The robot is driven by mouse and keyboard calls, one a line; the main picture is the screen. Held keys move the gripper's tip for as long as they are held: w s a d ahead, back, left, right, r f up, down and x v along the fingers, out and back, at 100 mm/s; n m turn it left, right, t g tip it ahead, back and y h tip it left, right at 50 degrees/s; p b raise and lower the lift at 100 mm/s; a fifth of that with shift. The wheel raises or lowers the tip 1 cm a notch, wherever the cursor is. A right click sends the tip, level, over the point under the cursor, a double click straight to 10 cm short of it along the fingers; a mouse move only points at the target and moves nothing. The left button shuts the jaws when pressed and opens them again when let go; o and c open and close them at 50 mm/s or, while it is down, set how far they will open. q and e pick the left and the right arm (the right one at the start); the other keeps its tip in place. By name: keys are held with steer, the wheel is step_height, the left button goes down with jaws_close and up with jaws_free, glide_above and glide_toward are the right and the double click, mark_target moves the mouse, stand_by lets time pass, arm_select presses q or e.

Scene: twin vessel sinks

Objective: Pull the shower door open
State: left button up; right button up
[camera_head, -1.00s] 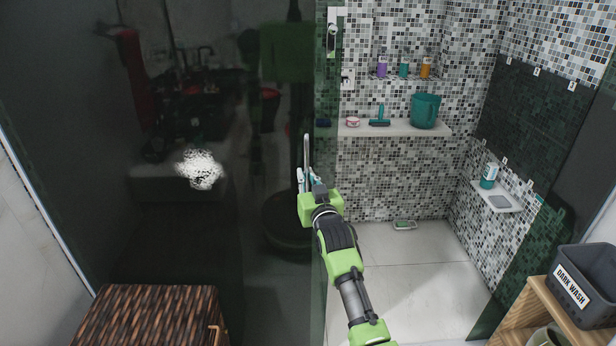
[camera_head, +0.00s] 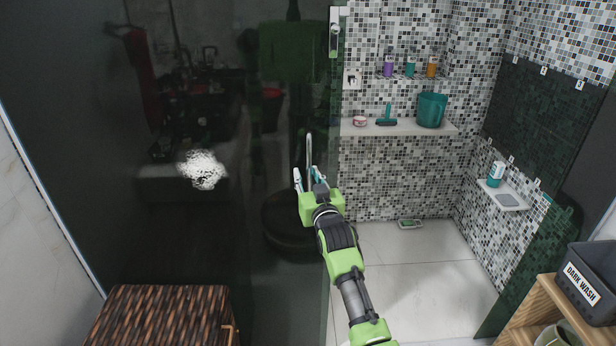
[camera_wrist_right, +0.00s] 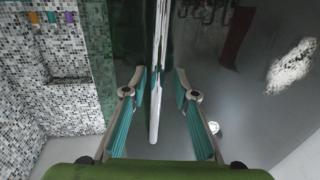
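The shower door (camera_head: 215,240) is a dark glass pane filling the left half of the head view. Its vertical metal handle bar (camera_head: 309,150) stands near the pane's right edge. My right gripper (camera_head: 309,176) is at the handle. In the right wrist view the handle (camera_wrist_right: 158,85) runs between the two fingers of my right gripper (camera_wrist_right: 160,78). The fingers are spread, with a visible gap on both sides of the bar. The finger pads are teal. My left gripper is not in view.
Right of the pane is a tiled shower area with a ledge (camera_head: 395,127) bearing a teal bucket (camera_head: 431,109). A dark wicker box (camera_head: 160,318) stands at the lower left. A grey bin (camera_head: 590,285) sits on a wooden shelf at the lower right. The shower floor (camera_head: 410,260) is mostly clear.

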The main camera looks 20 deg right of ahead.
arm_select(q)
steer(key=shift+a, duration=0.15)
arm_select(e)
steer(key=shift+s+d, duration=0.1)
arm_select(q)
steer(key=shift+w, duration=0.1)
arm_select(e)
steer(key=s, duration=1.1)
steer(key=shift+s+a, duration=0.3)
steer(key=shift+s, duration=0.1)
